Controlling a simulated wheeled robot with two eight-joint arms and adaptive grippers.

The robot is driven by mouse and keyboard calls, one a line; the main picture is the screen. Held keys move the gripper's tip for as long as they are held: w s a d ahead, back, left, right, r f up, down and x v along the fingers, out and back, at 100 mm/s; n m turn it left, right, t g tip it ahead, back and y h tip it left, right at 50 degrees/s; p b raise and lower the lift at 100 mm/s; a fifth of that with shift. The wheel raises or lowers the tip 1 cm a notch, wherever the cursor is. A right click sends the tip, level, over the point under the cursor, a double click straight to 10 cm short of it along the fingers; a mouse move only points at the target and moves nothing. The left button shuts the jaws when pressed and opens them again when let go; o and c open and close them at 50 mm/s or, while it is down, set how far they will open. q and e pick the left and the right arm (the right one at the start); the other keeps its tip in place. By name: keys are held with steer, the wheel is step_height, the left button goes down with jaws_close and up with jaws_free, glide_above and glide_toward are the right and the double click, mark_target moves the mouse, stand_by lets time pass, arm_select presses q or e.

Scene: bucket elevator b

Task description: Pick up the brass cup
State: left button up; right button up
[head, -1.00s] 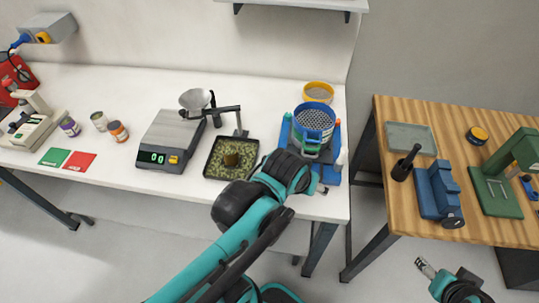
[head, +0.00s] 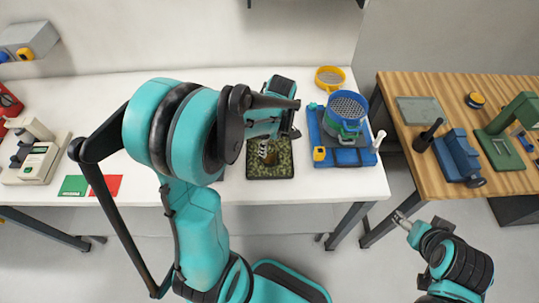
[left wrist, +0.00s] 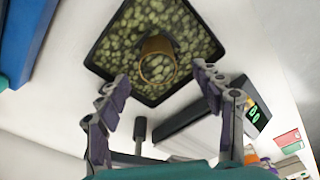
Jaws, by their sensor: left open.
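The brass cup (left wrist: 157,60) sits on a black square tray (left wrist: 107,62) filled with green pellets, its round rim toward the camera in the left wrist view. My left gripper (left wrist: 163,82) is open and empty, its two fingers apart on either side of the cup. In the head view my left gripper (head: 266,152) hangs over the tray (head: 270,178), and the cup is hidden there by the gripper. My right gripper (head: 402,220) is low at the right, away from the cup, too small to judge its jaws.
A blue board (head: 342,158) with a sieve stack (head: 346,112) stands right of the tray. The digital scale (left wrist: 195,118) is beside the tray, hidden behind my left arm in the head view. A wooden bench (head: 440,185) stands farther right.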

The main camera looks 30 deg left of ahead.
mark_target(269, 149)
arm_select(q)
steer(key=f, duration=0.1)
steer(key=f+b, duration=0.1)
steer(key=f, duration=0.2)
steer(key=shift+w+a+f, duration=0.25)
steer(key=shift+a+f, duration=0.1)
steer(key=shift+f, duration=0.05)
steer(key=c, duration=1.4)
steer(key=shift+c, duration=0.2)
steer(key=shift+r, duration=0.15)
